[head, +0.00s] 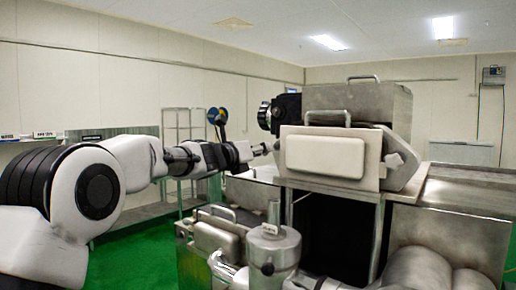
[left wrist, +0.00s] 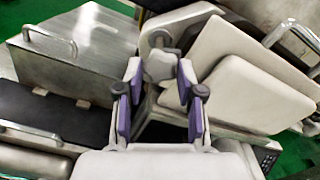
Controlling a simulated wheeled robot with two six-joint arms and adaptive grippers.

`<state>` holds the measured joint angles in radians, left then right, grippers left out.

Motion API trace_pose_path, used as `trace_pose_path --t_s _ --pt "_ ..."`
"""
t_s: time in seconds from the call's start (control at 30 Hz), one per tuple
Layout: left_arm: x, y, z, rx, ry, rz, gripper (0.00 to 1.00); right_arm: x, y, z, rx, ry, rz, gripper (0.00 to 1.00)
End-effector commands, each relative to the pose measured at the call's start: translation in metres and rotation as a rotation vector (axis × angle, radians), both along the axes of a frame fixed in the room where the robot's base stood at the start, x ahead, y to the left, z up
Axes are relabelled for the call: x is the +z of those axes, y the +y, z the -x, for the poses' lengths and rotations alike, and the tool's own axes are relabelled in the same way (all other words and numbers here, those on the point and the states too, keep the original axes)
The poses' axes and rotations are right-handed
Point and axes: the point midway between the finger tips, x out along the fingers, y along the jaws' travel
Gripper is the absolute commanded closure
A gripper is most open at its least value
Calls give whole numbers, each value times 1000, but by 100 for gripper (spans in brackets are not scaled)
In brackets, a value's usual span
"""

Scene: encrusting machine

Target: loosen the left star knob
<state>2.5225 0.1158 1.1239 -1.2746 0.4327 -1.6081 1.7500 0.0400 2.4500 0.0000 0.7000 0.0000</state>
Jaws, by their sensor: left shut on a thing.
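The left star knob (left wrist: 160,65) is a grey, lobed knob on the side of the machine, seen in the left wrist view. My left gripper (left wrist: 161,78) has its two purple-padded fingers on either side of the knob and is shut on it. In the head view my left gripper (head: 262,150) reaches in from the left to the left edge of the machine's upper housing. The knob is too small and covered there to make out. My right gripper is not in view.
The steel machine has a pale front panel (head: 325,155) beside the gripper and a dark opening below. A lidded steel box with a handle (head: 217,232) and a metal cylinder (head: 274,250) stand low in front. A wire rack (head: 184,128) stands behind my left arm.

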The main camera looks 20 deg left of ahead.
Motion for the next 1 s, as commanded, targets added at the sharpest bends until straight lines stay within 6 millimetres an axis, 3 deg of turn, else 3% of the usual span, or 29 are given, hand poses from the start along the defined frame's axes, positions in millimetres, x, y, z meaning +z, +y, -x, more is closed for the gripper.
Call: trace_pose_path --t_s 1.0 --pt "6 -4 1 -8 320 880 97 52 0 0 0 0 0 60"
